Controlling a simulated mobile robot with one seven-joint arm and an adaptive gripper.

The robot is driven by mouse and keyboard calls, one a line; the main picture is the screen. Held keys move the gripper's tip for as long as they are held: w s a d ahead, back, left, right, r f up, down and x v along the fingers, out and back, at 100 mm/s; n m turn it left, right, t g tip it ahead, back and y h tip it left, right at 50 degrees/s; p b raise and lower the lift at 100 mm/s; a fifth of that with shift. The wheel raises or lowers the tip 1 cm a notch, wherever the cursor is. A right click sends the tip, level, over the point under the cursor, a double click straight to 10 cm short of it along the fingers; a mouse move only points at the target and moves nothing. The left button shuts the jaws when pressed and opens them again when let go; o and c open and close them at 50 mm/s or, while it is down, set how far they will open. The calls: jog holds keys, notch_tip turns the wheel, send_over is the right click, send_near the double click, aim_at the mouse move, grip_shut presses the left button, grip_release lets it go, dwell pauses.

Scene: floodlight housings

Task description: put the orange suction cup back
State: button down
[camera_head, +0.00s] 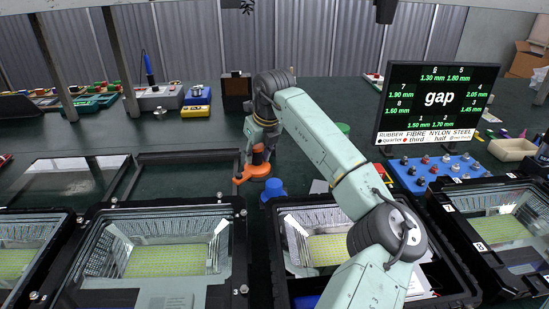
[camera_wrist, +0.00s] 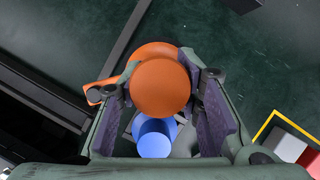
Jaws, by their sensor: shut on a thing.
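The orange suction cup (camera_head: 258,171) has a wide round base, a tab sticking out to its left and a knob on top. In the wrist view its round orange top (camera_wrist: 160,88) lies between my two fingers. My gripper (camera_head: 259,154) points down and is shut on it; it also shows in the wrist view (camera_wrist: 163,105). I cannot tell whether the cup's base touches the bench. A blue suction cup (camera_head: 272,189) stands just in front and to the right of the orange one; it shows partly below it in the wrist view (camera_wrist: 153,138).
Floodlight housings (camera_head: 236,240) line the bench's front edge. A frame with glass (camera_head: 75,178) lies left of the orange cup. A monitor reading "gap" (camera_head: 434,98) and a blue tray of small parts (camera_head: 436,172) stand right. Dark bench (camera_head: 200,135) behind the cup is clear.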

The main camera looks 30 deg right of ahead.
jog(key=shift+s+d+f+p, duration=0.15)
jog(key=shift+d+f+p, duration=0.25)
jog(key=shift+d+f, duration=0.35)
jog(key=shift+s+d+f+p, duration=0.2)
jog(key=shift+d+f+p, duration=0.3)
jog(key=shift+d, duration=0.45)
jog(key=shift+s+d+f+p, duration=0.15)
jog(key=shift+d+f+p, duration=0.2)
jog(key=shift+d+f, duration=0.4)
jog(key=shift+d, duration=0.1)
jog(key=c, duration=1.1)
grip_release()
jog(key=b+v, duration=0.3)
jog(key=v, duration=0.9)
